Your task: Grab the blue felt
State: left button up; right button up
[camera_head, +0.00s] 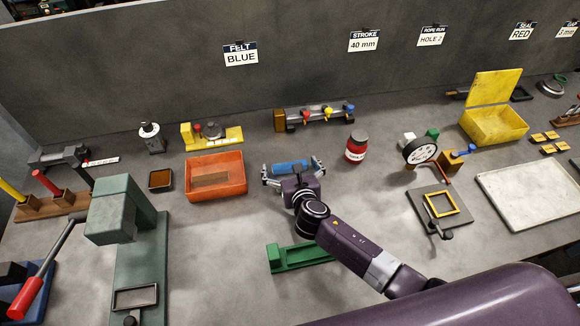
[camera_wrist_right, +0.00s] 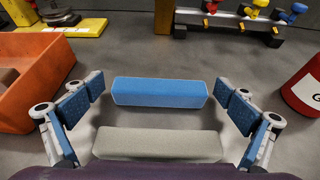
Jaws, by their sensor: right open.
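The blue felt (camera_wrist_right: 160,92) is a long block lying on the table, seen in the right wrist view between the spread fingers and just ahead of them. In the head view the blue felt (camera_head: 290,168) shows behind my right gripper (camera_head: 292,174). My right gripper (camera_wrist_right: 158,110) is open, with one finger on each side and a gap to the block's ends. A grey felt block (camera_wrist_right: 158,143) lies nearer, parallel to the blue one. My left gripper is not in view. A card (camera_head: 241,54) on the back wall reads FELT BLUE.
An orange tray (camera_head: 232,190) stands left of the gripper and a red jar (camera_head: 357,148) right of it. A rack with coloured knobs (camera_head: 315,117) stands behind. A green holder (camera_head: 300,256) lies in front. Bare table lies between them.

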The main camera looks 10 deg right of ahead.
jog(key=shift+c, duration=0.6)
jog(key=c, duration=1)
jog(key=shift+r, duration=0.1)
jog(key=shift+c, duration=0.2)
